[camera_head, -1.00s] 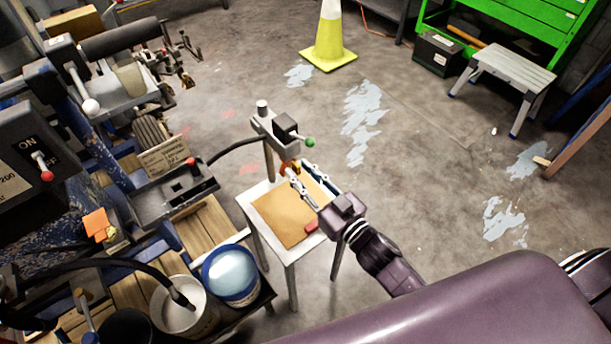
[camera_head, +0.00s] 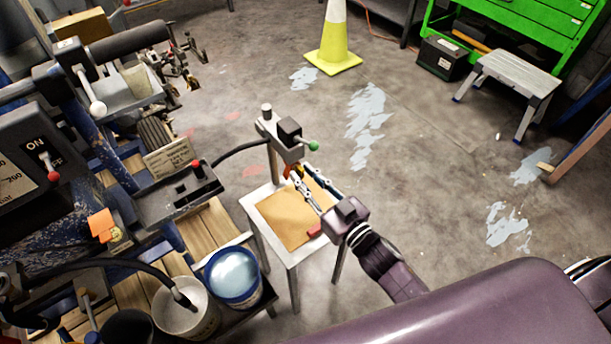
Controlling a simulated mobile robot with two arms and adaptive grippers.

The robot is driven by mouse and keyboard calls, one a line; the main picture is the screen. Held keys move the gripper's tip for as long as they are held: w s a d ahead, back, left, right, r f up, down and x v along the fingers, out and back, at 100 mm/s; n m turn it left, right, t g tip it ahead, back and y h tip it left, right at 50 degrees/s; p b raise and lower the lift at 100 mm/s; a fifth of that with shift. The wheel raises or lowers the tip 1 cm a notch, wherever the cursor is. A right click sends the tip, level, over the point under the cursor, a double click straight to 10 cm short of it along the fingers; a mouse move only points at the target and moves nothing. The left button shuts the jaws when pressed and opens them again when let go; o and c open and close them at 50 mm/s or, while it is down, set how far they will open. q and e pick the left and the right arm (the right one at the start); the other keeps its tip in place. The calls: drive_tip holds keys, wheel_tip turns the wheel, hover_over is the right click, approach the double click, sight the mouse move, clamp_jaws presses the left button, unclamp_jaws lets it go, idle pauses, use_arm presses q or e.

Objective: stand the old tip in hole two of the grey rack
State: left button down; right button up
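A spray head (camera_head: 283,135) with a black block and a green knob stands on a grey post at the back of a small white table (camera_head: 256,223). A small orange part (camera_head: 293,171) shows under the head; I cannot tell whether the old tip is in it. My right gripper (camera_head: 299,173) reaches over the table from the right, its two fingers spread apart and their ends beside the orange part. I see no tip clearly between them. I cannot make out the grey rack or its holes. My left gripper is not in view.
A tan sheet (camera_head: 285,220) covers much of the tabletop, with a small red object (camera_head: 314,230) at its right edge. The striper machine with a white bucket (camera_head: 187,312) and a blue-rimmed bucket (camera_head: 233,275) stands left. Floor beyond the table is open up to a yellow cone (camera_head: 333,45).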

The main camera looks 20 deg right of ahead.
clamp_jaws()
drive_tip(key=shift+s+d, duration=0.1)
drive_tip(key=shift+s, duration=0.15)
drive_tip(key=shift+s+d, duration=0.1)
drive_tip(key=shift+s, duration=0.2)
drive_tip(key=shift+p, duration=0.3)
drive_tip(key=shift+s+d, duration=0.15)
drive_tip(key=shift+s, duration=0.25)
drive_tip(key=shift+p+v, duration=0.6)
drive_tip(key=shift+v, duration=1.4)
